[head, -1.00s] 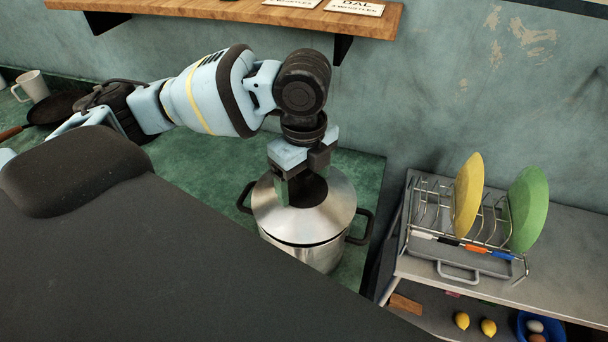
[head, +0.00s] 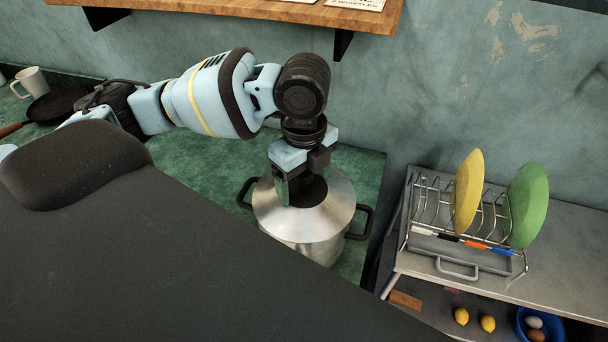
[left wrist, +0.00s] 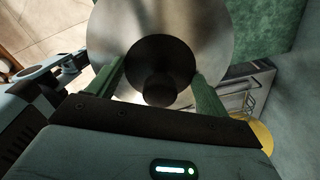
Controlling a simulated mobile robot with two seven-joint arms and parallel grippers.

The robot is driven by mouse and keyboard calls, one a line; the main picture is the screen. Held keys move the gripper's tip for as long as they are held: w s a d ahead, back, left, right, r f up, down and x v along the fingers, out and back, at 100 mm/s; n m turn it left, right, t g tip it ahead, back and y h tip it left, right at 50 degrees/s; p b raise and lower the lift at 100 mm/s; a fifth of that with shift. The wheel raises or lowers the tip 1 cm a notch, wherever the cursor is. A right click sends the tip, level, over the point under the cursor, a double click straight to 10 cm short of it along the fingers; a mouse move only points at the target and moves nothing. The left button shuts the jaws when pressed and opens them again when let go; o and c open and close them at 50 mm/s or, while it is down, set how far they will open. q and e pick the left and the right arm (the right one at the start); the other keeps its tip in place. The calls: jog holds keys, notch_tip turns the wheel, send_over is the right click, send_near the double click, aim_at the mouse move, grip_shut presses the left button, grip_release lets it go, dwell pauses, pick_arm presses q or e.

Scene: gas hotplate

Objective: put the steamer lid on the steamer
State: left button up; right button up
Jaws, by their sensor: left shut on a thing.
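The steamer lid (head: 327,216) is a shiny metal disc with a dark round knob. In the head view it lies over the top of the steamer (head: 314,249), a metal pot with black side handles on the green counter. The lid looks about level, and I cannot tell whether its rim is fully seated. My left gripper (head: 300,197) points down from above and is shut on the knob. In the left wrist view the lid (left wrist: 208,40) fills the top middle, with its dark knob between the green fingers (left wrist: 158,92). My right gripper is not in view.
A wire dish rack (head: 430,205) with a yellow plate (head: 468,192) and a green plate (head: 528,205) stands on a grey shelf unit to the right. A wooden shelf (head: 240,12) hangs above. A pan (head: 58,106) and white mug (head: 31,83) are at far left.

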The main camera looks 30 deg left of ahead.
pick_arm(q)
jog(key=shift+f, duration=0.15)
jog(key=o, duration=1.1)
jog(key=shift+r, duration=3.9)
